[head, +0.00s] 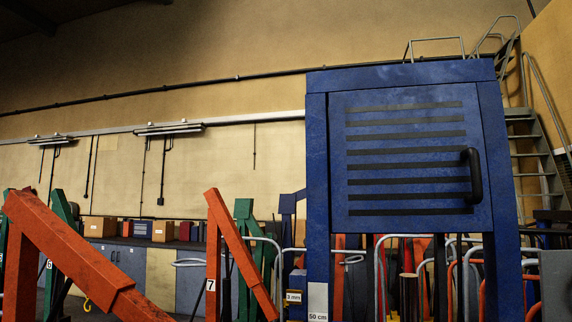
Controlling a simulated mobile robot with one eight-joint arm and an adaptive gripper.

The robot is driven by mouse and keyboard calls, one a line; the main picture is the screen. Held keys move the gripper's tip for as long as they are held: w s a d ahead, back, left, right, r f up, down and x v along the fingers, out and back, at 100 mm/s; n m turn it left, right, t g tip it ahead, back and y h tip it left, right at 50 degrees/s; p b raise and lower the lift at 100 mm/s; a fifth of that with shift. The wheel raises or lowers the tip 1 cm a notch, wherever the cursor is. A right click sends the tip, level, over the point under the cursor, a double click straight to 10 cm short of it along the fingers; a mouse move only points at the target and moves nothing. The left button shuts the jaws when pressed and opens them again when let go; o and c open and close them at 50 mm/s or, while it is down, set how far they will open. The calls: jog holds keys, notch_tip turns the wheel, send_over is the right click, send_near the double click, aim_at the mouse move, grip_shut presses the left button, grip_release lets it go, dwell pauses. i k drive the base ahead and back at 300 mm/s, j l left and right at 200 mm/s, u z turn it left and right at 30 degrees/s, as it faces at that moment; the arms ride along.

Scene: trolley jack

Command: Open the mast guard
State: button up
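The mast guard (405,200) is a blue panel with several dark horizontal slots, set in a blue upright frame (316,160) right of centre in the head view. It looks closed, flush in the frame. A black bar handle (475,175) stands upright at its right side, low on the panel. My gripper is not in view, so its place and state are hidden.
Orange jacks (75,255) stand at the left, with another orange one (212,255) numbered 7 nearer the middle. Curved metal rails and orange parts crowd below the guard. A metal stair (530,155) rises at the right. Benches with boxes (100,228) line the back wall.

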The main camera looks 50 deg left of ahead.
aim_at(409, 159)
jog(key=j+u, duration=0.1)
jog(key=u, duration=1.25)
